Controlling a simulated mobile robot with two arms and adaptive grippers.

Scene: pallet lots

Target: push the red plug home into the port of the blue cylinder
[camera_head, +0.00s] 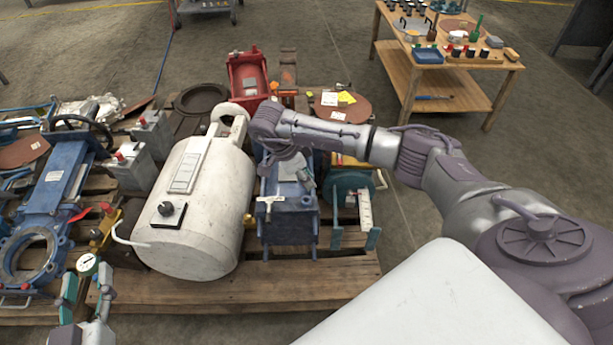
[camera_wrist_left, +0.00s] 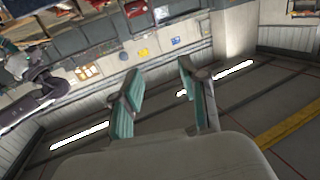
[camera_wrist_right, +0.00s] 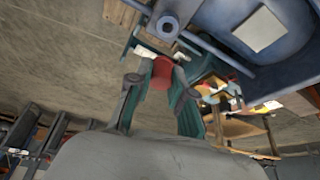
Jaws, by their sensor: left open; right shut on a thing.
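The blue cylinder (camera_head: 288,222) stands on the pallet right of the white tank, partly covered by my right arm. In the right wrist view its blue body (camera_wrist_right: 292,45) fills the upper right. A round boss with a dark hole, apparently the port (camera_wrist_right: 167,25), shows at the top. My right gripper (camera_wrist_right: 163,76) is shut on the red plug (camera_wrist_right: 162,72). The plug appears just below the boss in that view; I cannot tell whether they touch. In the head view the right fingertips and plug are hidden. My left gripper (camera_head: 86,284) is open and empty at the lower left.
The white tank (camera_head: 205,205) stands left of the cylinder. A teal machine (camera_head: 347,184) is close on its right. A blue valve (camera_head: 50,195) and other parts crowd the pallets. A wooden table (camera_head: 440,75) is at the back right; floor before it is clear.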

